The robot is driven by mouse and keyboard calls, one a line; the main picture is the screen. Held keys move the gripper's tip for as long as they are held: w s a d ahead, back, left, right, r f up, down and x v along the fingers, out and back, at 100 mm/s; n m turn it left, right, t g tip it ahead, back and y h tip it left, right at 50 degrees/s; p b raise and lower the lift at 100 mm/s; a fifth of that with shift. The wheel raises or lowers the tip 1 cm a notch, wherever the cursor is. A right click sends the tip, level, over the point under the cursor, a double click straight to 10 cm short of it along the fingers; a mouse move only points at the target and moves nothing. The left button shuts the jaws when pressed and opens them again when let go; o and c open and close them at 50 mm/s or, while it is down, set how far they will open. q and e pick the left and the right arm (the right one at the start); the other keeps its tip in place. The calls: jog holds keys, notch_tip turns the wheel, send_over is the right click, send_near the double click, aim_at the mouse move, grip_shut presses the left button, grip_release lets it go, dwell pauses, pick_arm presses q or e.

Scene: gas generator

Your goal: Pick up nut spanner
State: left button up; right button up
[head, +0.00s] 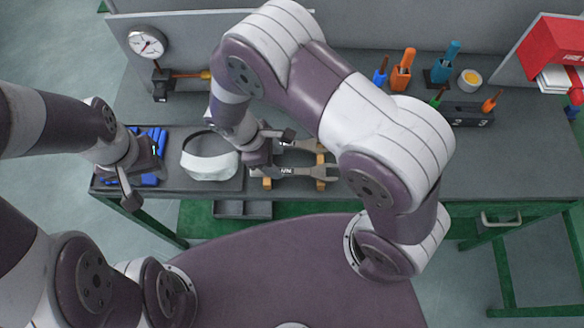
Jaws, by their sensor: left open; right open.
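Two grey metal spanners lie side by side on wooden rests on the workbench, in the middle of the head view. The nearer spanner (300,171) lies level, with its open jaw toward the right. The farther spanner (309,145) is partly hidden by my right arm. My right gripper (279,152) is open at the left ends of the spanners, very close to them; I cannot tell whether it touches either one. My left gripper (145,183) is open and empty over the bench's left end, above blue-handled tools (150,140).
A white headband-like item (209,160) lies between my grippers. A pressure gauge (147,43) stands at the back left. Several orange and blue-handled tools (402,72) stand at the back right, near a small yellow-filled cup (470,80). The bench's right part (530,150) is clear.

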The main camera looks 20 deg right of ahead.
aim_at(288, 171)
jog(key=shift+d+f, duration=0.15)
jog(key=shift+f, duration=0.75)
jog(key=p+x, duration=0.1)
jog(key=x, duration=0.1)
jog(key=p+x, duration=0.1)
jog(key=x, duration=0.1)
jog(key=shift+w+d+f, duration=0.1)
jog(key=shift+w+d, duration=0.05)
jog(key=shift+w, duration=0.1)
jog(key=shift+d+f, duration=0.15)
jog(key=shift+f, duration=0.15)
jog(key=c, duration=1)
grip_shut()
jog(key=shift+r, duration=0.1)
